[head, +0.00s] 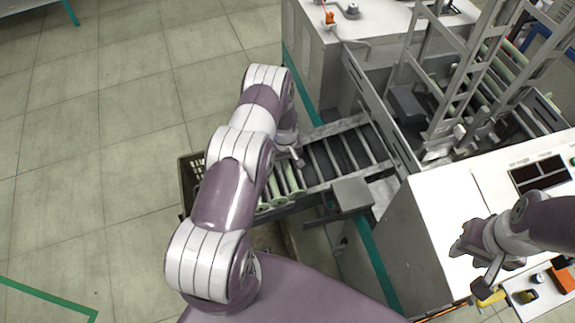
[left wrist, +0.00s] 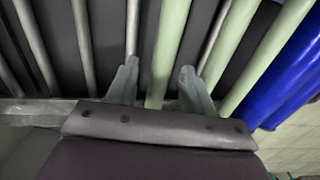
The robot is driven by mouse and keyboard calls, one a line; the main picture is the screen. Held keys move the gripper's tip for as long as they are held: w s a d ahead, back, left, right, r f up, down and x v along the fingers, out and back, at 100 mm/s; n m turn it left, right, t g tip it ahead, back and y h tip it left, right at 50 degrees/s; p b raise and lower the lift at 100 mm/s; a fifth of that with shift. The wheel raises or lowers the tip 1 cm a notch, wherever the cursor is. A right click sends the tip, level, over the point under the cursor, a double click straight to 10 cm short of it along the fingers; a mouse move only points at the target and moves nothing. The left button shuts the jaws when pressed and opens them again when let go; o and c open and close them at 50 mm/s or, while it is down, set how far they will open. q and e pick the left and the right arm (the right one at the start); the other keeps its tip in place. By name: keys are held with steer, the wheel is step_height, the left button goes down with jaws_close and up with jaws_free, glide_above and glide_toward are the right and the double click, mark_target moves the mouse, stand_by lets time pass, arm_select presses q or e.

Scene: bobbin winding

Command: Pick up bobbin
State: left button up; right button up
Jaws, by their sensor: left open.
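Pale green bobbins (head: 288,178) lie side by side at the left end of the roller conveyor, partly hidden behind my left arm. In the left wrist view, one pale green bobbin (left wrist: 168,50) runs between the two fingers of my left gripper (left wrist: 158,82). The gripper is open, with a gap on both sides of that bobbin. Further green bobbins (left wrist: 233,50) lie to its right. In the head view my left gripper (head: 295,158) is low over the conveyor end. My right gripper (head: 472,268) is over the right-hand white machine top; its finger gap is unclear.
The conveyor (head: 340,150) has bare metal rollers towards the machine. A dark crate (head: 188,180) stands left of it, and a grey box (head: 352,194) beside it. A blue cylinder (left wrist: 292,75) lies right of the bobbins. A metal rack (head: 455,80) rises behind. The tiled floor at left is clear.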

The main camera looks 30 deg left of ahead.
arm_select(q)
jaws_close()
steer(key=shift+r, duration=0.15)
arm_select(e)
steer(key=shift+f, duration=0.1)
